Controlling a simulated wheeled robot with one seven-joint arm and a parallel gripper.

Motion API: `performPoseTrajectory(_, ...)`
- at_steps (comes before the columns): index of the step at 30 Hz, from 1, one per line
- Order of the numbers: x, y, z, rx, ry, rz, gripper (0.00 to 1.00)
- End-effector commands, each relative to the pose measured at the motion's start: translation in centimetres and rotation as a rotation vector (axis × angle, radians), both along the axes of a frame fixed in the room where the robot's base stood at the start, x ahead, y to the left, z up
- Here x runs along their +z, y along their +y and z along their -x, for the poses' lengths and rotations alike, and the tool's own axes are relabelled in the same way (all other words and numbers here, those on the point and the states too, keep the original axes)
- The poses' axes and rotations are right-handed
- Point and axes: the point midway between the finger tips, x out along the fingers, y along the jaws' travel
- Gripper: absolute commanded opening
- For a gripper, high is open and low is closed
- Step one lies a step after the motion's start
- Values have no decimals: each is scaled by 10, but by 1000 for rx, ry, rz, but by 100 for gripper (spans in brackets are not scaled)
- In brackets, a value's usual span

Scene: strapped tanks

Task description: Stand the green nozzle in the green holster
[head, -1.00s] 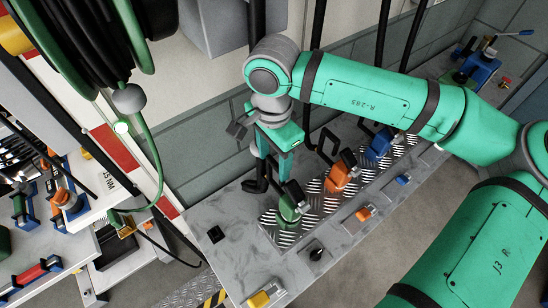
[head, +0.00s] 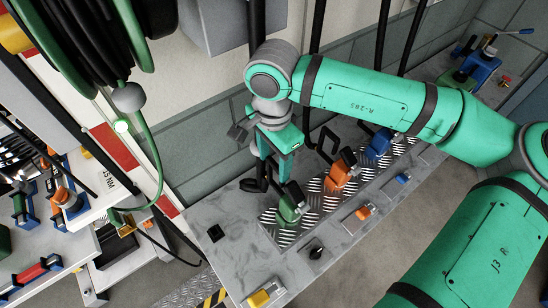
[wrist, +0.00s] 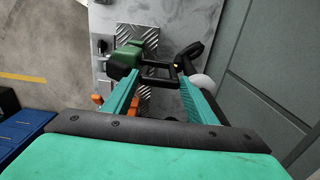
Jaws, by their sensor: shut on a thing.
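The green nozzle (head: 288,211) is at the left end of the tread plate on the grey counter, with a black handle loop (head: 257,183) toward the wall. It also shows in the wrist view (wrist: 127,56), its green body by the left finger and black frame between the fingers. My gripper (head: 284,175) is over it and shut on its black handle part. In the wrist view my gripper (wrist: 160,78) has one finger on each side of that part. The green holster cannot be told apart from the nozzle, so how they fit is hidden.
An orange nozzle (head: 342,178) and a blue nozzle (head: 379,146) stand farther right along the tread plate (head: 316,207). A black knob (head: 316,252) and a yellow block (head: 260,298) are near the front edge. A hose reel (head: 95,35) hangs upper left.

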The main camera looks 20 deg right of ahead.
Motion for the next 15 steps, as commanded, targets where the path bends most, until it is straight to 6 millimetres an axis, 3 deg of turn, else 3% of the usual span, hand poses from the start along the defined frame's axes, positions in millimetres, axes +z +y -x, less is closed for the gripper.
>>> performPoseTrajectory(15,-10,0,0,0,0,1,0)
